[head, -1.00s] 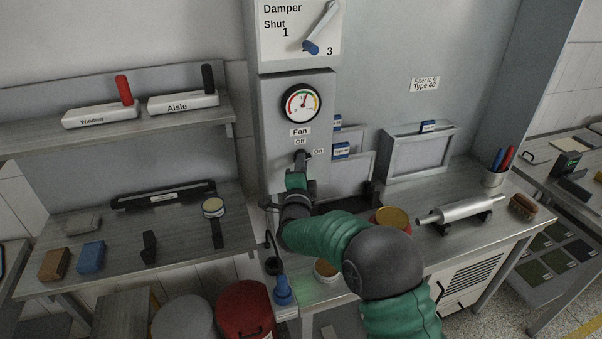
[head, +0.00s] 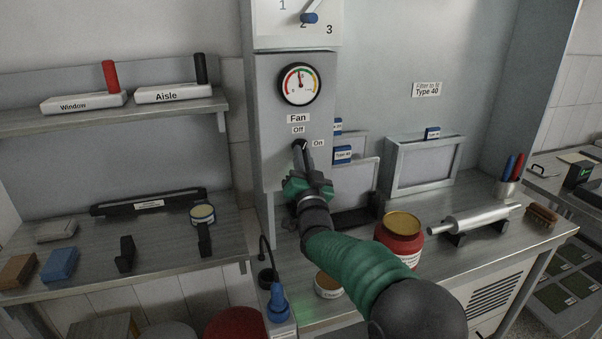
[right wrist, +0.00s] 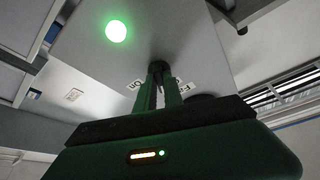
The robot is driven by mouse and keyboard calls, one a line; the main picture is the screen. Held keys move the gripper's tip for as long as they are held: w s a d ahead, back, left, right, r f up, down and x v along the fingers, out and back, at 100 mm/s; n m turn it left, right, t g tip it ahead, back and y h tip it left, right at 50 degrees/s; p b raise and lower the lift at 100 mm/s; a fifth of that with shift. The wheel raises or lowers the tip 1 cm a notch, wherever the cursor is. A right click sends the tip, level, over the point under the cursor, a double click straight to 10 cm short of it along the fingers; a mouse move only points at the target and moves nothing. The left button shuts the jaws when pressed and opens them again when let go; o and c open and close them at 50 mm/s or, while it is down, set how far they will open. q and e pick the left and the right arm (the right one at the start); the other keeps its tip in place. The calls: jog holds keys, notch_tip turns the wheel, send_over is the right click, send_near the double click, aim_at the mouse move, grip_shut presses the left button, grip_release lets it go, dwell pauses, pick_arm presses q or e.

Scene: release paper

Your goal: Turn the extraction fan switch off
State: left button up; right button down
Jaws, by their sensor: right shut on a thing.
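The fan switch (head: 299,144) is a small dark knob on the grey column, just below the "Off" label (head: 298,130) and left of the "On" label (head: 318,143). My right gripper (head: 299,153) reaches up to it from below and is shut on it. The fingers hide most of the knob, so I cannot tell which label it points to. In the right wrist view the two fingers (right wrist: 160,88) close around the dark switch (right wrist: 158,67) beside the small labels. My left gripper is not in view.
A round gauge (head: 300,84) sits above the switch, and the damper panel (head: 270,32) above that. A red jar (head: 401,250) and a metal roller (head: 476,217) stand on the right counter.

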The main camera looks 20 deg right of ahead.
jog(key=shift+d+n+t+y+b, duration=0.15)
jog(key=shift+n+y+b, duration=0.85)
jog(key=shift+n, duration=0.8)
jog(key=shift+d+n+t+y+b, duration=0.15)
jog(key=shift+n+y+b, duration=0.55)
jog(key=shift+n+b, duration=0.8)
jog(key=shift+r+n+p, duration=0.1)
jog(key=shift+n+p, duration=0.2)
jog(key=shift+n, duration=0.3)
jog(key=c, duration=1.6)
grip_release()
jog(key=shift+c, duration=0.2)
jog(key=shift+o, duration=0.9)
jog(key=shift+w, duration=0.15)
jog(key=b+v, duration=0.2)
jog(key=v, duration=1.5)
jog(key=shift+d+f+b, duration=0.15)
jog(key=shift+f+b, duration=0.1)
jog(key=shift+b, duration=0.05)
jog(key=shift+w, duration=0.15)
